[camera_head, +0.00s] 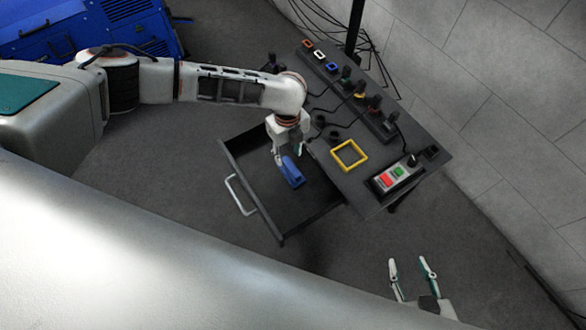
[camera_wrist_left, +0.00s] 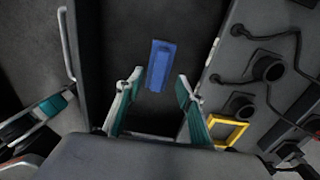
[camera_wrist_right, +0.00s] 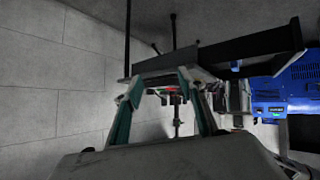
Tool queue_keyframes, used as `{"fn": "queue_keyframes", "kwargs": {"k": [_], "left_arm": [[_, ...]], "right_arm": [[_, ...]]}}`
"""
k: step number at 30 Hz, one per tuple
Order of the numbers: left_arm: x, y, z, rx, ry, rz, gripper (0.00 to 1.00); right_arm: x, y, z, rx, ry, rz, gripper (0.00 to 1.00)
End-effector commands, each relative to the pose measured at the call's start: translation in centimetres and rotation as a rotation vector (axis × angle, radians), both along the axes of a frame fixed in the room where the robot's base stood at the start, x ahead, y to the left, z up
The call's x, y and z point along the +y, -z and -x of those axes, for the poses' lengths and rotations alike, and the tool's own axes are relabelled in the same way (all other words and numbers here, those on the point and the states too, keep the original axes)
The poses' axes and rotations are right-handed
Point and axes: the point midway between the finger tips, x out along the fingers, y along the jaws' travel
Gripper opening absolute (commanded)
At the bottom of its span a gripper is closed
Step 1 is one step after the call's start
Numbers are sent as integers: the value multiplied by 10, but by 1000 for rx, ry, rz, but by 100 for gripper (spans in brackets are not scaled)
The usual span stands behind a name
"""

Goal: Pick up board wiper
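The board wiper is a blue block (camera_head: 292,172) in the open drawer (camera_head: 262,205) of the dark table. In the left wrist view the wiper (camera_wrist_left: 161,64) lies just beyond and between the fingertips. My left gripper (camera_head: 280,156) reaches down over the drawer at the wiper. In the left wrist view the left gripper (camera_wrist_left: 160,82) is open, with a gap on each side of the wiper. My right gripper (camera_head: 410,264) is open and empty, low in front of the table; it also shows open in the right wrist view (camera_wrist_right: 164,80).
The table top (camera_head: 360,190) carries a yellow square frame (camera_head: 349,155), a button box (camera_head: 396,175) with red and green buttons, and a row of connectors with cables. The drawer's handle (camera_head: 239,195) sticks out at left. A blue machine (camera_head: 90,30) stands at upper left.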

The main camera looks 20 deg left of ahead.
Motion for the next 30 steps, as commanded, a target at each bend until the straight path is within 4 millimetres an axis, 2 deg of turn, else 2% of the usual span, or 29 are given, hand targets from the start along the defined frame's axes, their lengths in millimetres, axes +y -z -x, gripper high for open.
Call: {"fn": "queue_keyframes", "kwargs": {"k": [1,5,11,15,23,27,30], "left_arm": [[-1,10,3,7,0,1,38],[-2,17,3,4,0,1,38],[-8,45,9,8,1,1,38],[-9,62,8,7,0,1,38],[-9,60,5,-2,-1,3,38],[-9,60,5,-1,-1,2,1],[-9,61,5,-1,-1,2,0]], "right_arm": [[1,3,2,6,-3,-2,40],[4,-2,0,-3,-7,-7,40],[6,6,0,4,-10,-11,40],[8,3,-4,-7,-12,-14,40],[9,-7,-10,-26,-14,-18,40],[9,-5,-8,-21,-14,-18,40],[8,-4,-7,-17,-14,-17,40]]}}
